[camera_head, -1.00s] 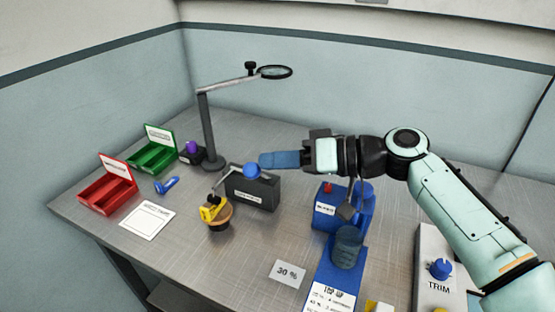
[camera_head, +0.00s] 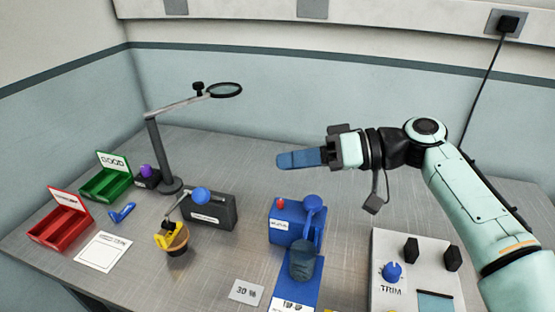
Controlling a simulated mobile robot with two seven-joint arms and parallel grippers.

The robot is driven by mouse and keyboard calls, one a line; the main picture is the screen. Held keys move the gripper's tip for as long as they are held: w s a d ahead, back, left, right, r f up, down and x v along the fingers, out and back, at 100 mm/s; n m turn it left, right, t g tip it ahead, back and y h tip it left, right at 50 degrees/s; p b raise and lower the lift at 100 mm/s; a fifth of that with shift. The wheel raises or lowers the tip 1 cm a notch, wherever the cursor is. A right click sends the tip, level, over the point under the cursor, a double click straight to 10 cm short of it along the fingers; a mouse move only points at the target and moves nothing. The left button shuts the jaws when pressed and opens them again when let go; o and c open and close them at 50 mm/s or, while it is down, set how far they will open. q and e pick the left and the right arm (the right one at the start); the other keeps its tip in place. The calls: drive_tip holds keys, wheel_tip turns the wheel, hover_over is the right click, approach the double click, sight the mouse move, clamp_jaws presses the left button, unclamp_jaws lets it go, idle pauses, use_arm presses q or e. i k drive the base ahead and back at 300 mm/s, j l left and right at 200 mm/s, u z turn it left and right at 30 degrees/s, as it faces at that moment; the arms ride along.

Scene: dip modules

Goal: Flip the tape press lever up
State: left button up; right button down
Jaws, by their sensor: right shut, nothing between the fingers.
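A dark box (camera_head: 222,211) with a pale label stands mid-left on the bench. A thin metal lever with a blue ball knob (camera_head: 201,195) is at its front, sloping up to the right. I cannot read the label, so I cannot tell for certain that it is the tape press. A yellow piece (camera_head: 168,236) on a round brown base sits under the lever's lower end. My right gripper (camera_head: 283,160) is shut and empty, its blue fingers pointing left. It appears above and right of the knob, apart from it. My left gripper is out of view.
A blue machine (camera_head: 283,222) with a red button stands right of the dark box. A grey TRIM panel (camera_head: 385,298) is at front right. A magnifier stand (camera_head: 160,155) rises behind left. Red (camera_head: 62,227) and green (camera_head: 107,183) trays are at far left.

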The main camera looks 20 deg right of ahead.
sight(200, 195)
drive_tip(key=k+j, duration=0.3)
drive_tip(key=k, duration=0.15)
drive_tip(key=k+j, duration=0.3)
drive_tip(key=k, duration=0.15)
drive_tip(key=k+j, duration=0.25)
drive_tip(key=k, duration=0.25)
